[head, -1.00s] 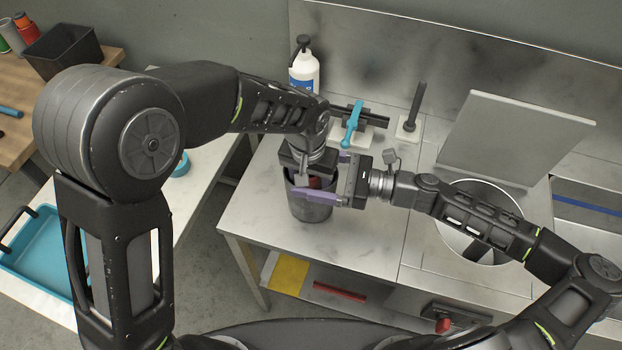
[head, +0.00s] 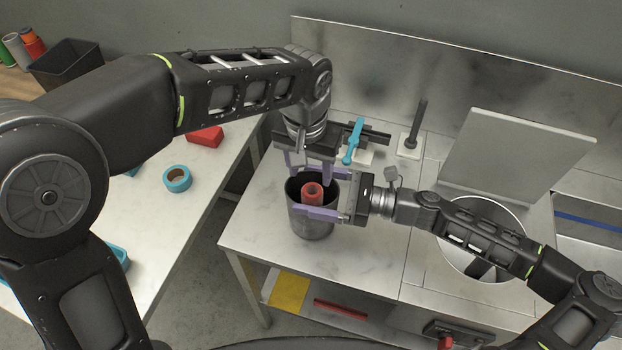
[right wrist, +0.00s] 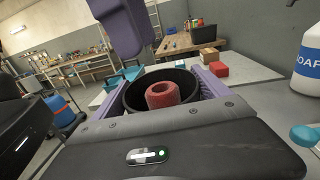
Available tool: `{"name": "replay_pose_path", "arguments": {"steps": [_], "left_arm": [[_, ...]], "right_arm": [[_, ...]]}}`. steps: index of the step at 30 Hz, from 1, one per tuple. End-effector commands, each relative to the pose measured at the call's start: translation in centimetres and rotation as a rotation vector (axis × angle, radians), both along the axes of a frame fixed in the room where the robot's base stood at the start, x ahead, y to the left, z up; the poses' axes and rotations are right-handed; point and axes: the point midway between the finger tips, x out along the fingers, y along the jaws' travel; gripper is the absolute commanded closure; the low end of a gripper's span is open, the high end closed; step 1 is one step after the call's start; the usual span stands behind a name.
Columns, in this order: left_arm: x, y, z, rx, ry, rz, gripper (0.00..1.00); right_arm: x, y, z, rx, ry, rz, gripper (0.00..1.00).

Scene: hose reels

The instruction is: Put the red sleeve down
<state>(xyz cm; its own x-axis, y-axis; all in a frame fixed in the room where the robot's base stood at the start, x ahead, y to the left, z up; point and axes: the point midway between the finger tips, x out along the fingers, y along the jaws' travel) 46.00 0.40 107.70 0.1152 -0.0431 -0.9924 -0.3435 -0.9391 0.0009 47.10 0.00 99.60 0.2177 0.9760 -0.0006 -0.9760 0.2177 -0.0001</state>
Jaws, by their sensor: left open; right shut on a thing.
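The red sleeve (head: 312,193) stands upright inside a dark round container (head: 312,222) on the metal counter. It also shows in the right wrist view (right wrist: 162,95), with its open top up and the dark rim around it. My right gripper (head: 318,190) is shut on the dark container, its purple fingers on either side of the rim. My left gripper (head: 310,165) is open and empty, with its purple fingers above the container and apart from the sleeve.
A blue tool (head: 352,142) and a black post (head: 416,125) stand on the counter behind. A round opening with a raised grey lid (head: 510,150) is at right. A white table at left holds a blue tape roll (head: 177,178) and a red block (head: 205,136).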

Motion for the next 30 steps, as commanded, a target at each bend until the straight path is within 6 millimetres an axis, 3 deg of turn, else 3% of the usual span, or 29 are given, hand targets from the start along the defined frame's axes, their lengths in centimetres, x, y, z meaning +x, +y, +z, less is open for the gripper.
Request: {"name": "replay_pose_path", "arguments": {"steps": [19, 20, 24, 30], "left_arm": [[-0.08, 0.04, 0.42, 0.001, 0.001, 0.000, 0.48], [-0.08, 0.04, 0.42, 0.001, 0.001, 0.000, 0.48], [-0.08, 0.04, 0.42, 0.001, 0.001, 0.000, 0.48], [-0.09, 0.03, 0.42, 0.001, 0.001, 0.000, 0.48]], "right_arm": [[-0.01, 0.00, 0.01, 0.000, 0.000, 0.000, 0.61], [-0.01, 0.00, 0.01, 0.000, 0.000, 0.000, 0.12], [-0.01, 0.00, 0.01, 0.000, 0.000, 0.000, 0.01], [-0.01, 0.00, 0.01, 0.000, 0.000, 0.000, 0.00]]}}
